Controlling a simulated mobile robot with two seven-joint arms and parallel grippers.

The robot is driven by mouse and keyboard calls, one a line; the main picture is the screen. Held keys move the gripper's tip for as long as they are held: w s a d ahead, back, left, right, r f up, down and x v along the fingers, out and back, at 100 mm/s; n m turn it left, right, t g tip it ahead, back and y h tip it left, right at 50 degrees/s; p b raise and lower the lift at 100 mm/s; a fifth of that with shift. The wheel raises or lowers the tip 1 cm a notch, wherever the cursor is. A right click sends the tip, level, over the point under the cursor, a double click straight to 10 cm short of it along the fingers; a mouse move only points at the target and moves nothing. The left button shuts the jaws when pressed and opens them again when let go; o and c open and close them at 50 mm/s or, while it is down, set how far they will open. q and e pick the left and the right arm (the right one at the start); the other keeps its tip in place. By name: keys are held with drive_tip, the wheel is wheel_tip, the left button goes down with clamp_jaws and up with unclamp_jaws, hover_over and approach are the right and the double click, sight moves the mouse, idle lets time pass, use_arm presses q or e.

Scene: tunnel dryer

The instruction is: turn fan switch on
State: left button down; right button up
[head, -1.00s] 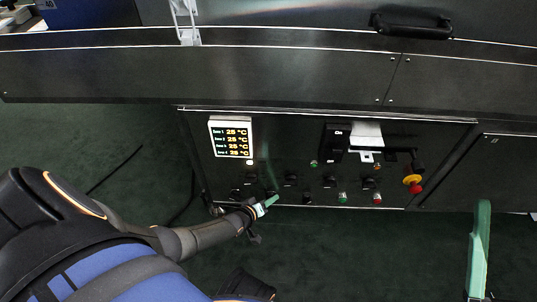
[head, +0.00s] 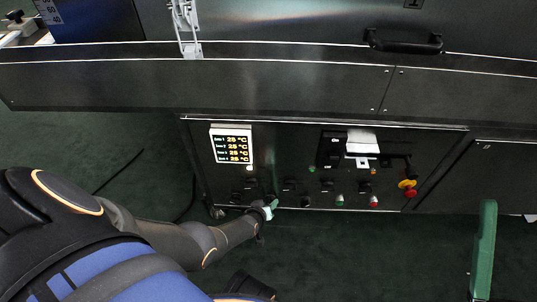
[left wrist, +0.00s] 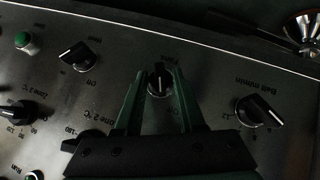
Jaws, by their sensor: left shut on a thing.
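The fan switch is a small dark rotary knob (left wrist: 159,82) with a pale pointer line, under a blurred label that seems to read "Fans". In the left wrist view it sits between the green fingers of my left gripper (left wrist: 160,84), which is shut on it. The pointer line runs nearly upright in that view. In the head view my left gripper (head: 271,207) is at the lower edge of the control panel (head: 280,150), and it hides most of the knob. A green upright bar (head: 484,250) at the lower right looks like a finger of my right gripper, away from the panel.
Other knobs stand close by: the belt knob (left wrist: 256,112) and a zone knob (left wrist: 18,113). A green button (left wrist: 25,41) is farther left. The panel also has a temperature display (head: 231,145) and a red emergency button (head: 409,193). Green floor lies in front.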

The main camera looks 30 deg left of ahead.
use_arm(q)
drive_tip(key=shift+w+a+r+m+g+y, duration=0.2)
drive_tip(key=shift+w+a+m+g+y, duration=0.15)
drive_tip(key=shift+y, duration=0.25)
drive_tip(key=shift+d+m+g+y, duration=0.1)
drive_tip(key=shift+m+g+y, duration=0.15)
drive_tip(key=shift+y, duration=0.45)
drive_tip(key=c, duration=0.9)
unclamp_jaws()
drive_tip(key=shift+o, duration=0.2)
drive_tip(key=shift+s+d, duration=0.1)
drive_tip(key=shift+d, duration=0.15)
drive_tip(key=shift+s, duration=0.1)
